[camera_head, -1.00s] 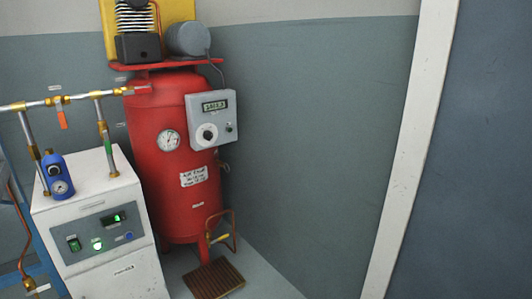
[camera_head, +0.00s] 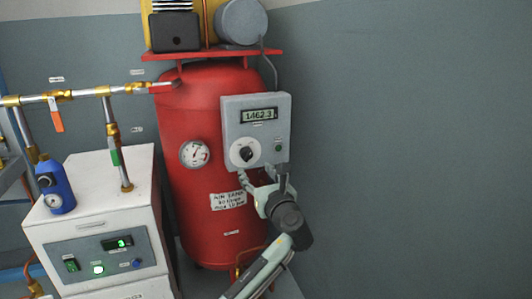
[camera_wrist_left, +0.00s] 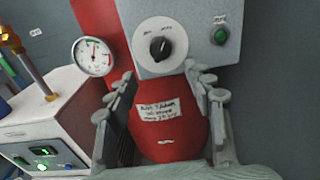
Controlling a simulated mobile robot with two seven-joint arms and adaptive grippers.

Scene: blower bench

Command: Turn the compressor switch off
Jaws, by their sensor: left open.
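The compressor switch is a black rotary knob on a white round dial (camera_head: 245,152), on the grey control box fixed to the red tank. In the left wrist view the knob (camera_wrist_left: 160,48) shows ahead, with its dial between and beyond the fingertips. The control box (camera_head: 232,112) has a lit display and a small green button (camera_wrist_left: 220,37) to the right of the knob. My left gripper (camera_head: 263,177) is open and empty, just below the box's lower edge in the head view. Its fingers (camera_wrist_left: 155,85) do not enclose the knob. My right gripper is not in view.
The red tank (camera_head: 190,115) carries a pressure gauge (camera_head: 195,154) left of the box. A white dryer cabinet (camera_head: 75,225) stands at left, with a blue filter (camera_head: 55,185) and pipes above. The wall on the right (camera_head: 420,150) is clear.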

